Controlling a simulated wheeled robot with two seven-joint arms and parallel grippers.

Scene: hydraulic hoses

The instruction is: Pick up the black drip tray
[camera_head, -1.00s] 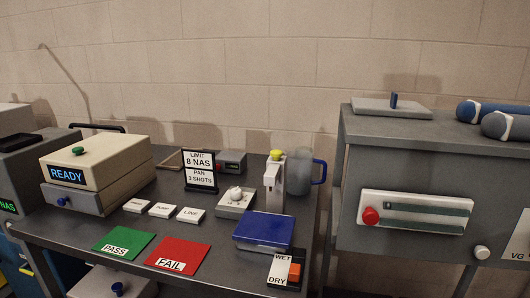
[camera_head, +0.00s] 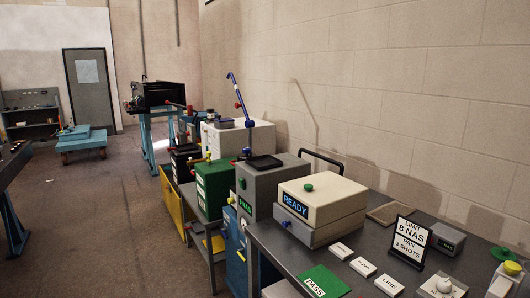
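A small flat black tray (camera_head: 264,162) lies on top of a grey box (camera_head: 264,190) with a green-lit NAS display, left of the cream READY box. It looks like the black drip tray, but it is small in the view. A blue pipe-like arm (camera_head: 240,105) stands just behind and left of it. Neither of my grippers is in view.
The cream READY box (camera_head: 322,197) stands on a grey bench (camera_head: 262,232) with a sign (camera_head: 410,238), white labels and a green PASS mat (camera_head: 325,282). Green and black boxes stand further left. Open floor (camera_head: 100,220) lies left; a door (camera_head: 90,80) is far back.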

